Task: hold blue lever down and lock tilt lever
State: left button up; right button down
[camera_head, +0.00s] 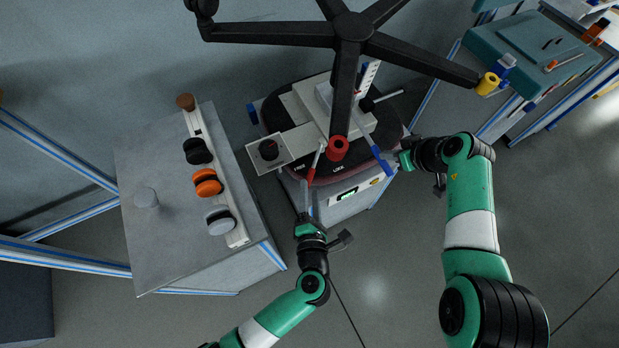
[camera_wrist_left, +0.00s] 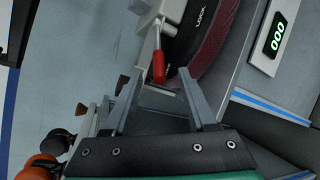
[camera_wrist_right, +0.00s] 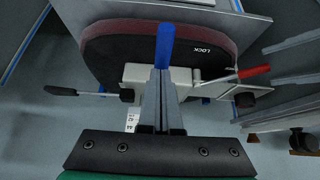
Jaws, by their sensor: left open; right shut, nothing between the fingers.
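The blue lever (camera_head: 383,162) sticks out at the right of the upturned chair's seat mechanism. It also shows in the right wrist view (camera_wrist_right: 165,42), in line with the fingertips. My right gripper (camera_head: 399,162) is shut and empty, its tips (camera_wrist_right: 160,72) at the blue lever; whether they touch is unclear. The red-tipped tilt lever (camera_head: 314,167) points toward my left gripper (camera_head: 305,207). In the left wrist view the red tip (camera_wrist_left: 158,66) lies ahead of and between the open fingers (camera_wrist_left: 158,86), apparently not gripped. The seat (camera_wrist_right: 110,45) carries a "LOCK" label.
The chair's black star base (camera_head: 350,30) rises above the mechanism, with a red end cap (camera_head: 337,148) near the levers. A grey side table (camera_head: 160,240) at the left holds a rack of casters (camera_head: 208,182). A green display (camera_head: 347,194) is on the chair's stand.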

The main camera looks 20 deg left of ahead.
aim_at(309, 181)
pick_arm(q)
jog(key=x, duration=0.5)
grip_shut()
jog(key=shift+s+f, duration=0.1)
dwell(1.2)
